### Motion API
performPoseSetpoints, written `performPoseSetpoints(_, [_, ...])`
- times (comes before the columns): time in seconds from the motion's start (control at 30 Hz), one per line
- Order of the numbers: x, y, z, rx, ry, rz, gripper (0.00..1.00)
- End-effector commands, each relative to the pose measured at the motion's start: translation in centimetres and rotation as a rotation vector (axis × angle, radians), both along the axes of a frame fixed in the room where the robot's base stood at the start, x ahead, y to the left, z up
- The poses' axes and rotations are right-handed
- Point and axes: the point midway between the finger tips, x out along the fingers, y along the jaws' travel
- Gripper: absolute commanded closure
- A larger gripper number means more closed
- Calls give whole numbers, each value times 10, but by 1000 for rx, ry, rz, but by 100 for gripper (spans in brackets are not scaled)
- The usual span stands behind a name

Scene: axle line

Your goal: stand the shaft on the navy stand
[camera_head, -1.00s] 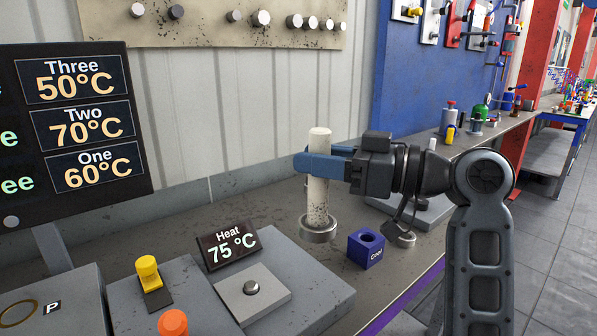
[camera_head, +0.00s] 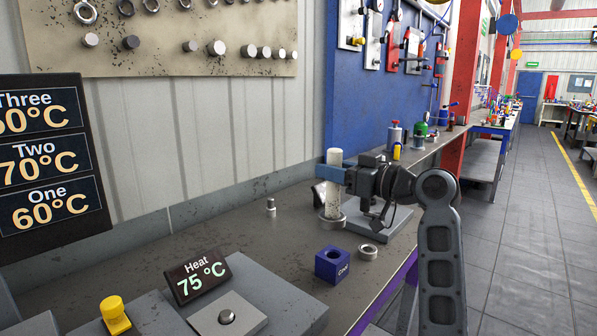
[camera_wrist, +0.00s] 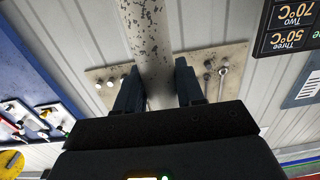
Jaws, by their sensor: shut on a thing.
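The shaft (camera_head: 333,203) is a pale, dark-speckled cylinder, upright, with a wide metal collar (camera_head: 331,222) at its foot. My gripper (camera_head: 333,174) is shut on its upper part. In the wrist view the shaft (camera_wrist: 146,40) stands between the two dark fingers (camera_wrist: 160,88). The navy stand (camera_head: 331,266) is a small cube with a round hole in its top and the word Cool on one side. It sits on the bench, nearer the camera than the shaft, and its hole looks empty. I cannot tell whether the collar touches the surface below.
A loose metal ring (camera_head: 368,251) lies right of the navy stand. A Heat sign (camera_head: 198,276) and a grey block (camera_head: 228,318) are at front left. A small metal peg (camera_head: 270,207) stands further back.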

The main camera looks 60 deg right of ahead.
Motion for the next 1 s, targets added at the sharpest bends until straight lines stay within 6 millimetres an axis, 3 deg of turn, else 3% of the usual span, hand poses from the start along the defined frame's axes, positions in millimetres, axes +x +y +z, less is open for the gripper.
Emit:
performPoseSetpoints(0.13, [-10,-12,0,-4,-3,-37,100])
performPoseSetpoints(0.37, [-12,-14,-7,-4,-2,-43,100])
performPoseSetpoints(1.0, [-12,-14,-62,-4,-2,-42,100])
